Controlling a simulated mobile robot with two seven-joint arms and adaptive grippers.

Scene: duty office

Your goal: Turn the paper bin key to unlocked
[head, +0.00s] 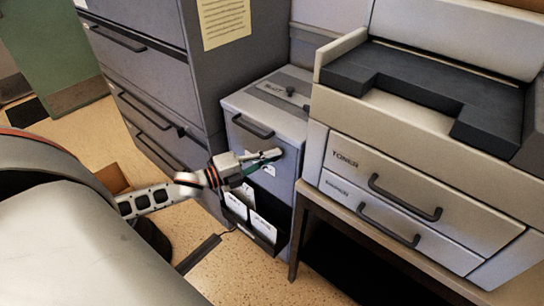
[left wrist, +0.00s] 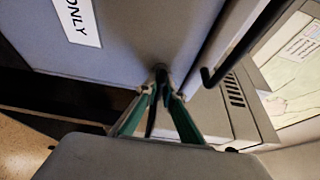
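The paper bin (head: 288,122) is a grey cabinet with a slotted top and a dark front handle. My left gripper (head: 272,155) reaches its front from the left, below that handle. In the left wrist view the green-sided fingers (left wrist: 160,93) converge on a small dark piece, which looks like the key (left wrist: 160,73), against the bin's grey front (left wrist: 115,62). The fingers look shut on it. The key is hidden by the fingers in the head view, and I cannot read its turn position. My right gripper is in neither view.
A tall grey filing cabinet (head: 160,62) stands left of the bin. A printer (head: 400,140) with drawers marked TONER stands close on the right, on a dark-legged table. A black holder with white papers (head: 262,228) hangs low on the bin's front.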

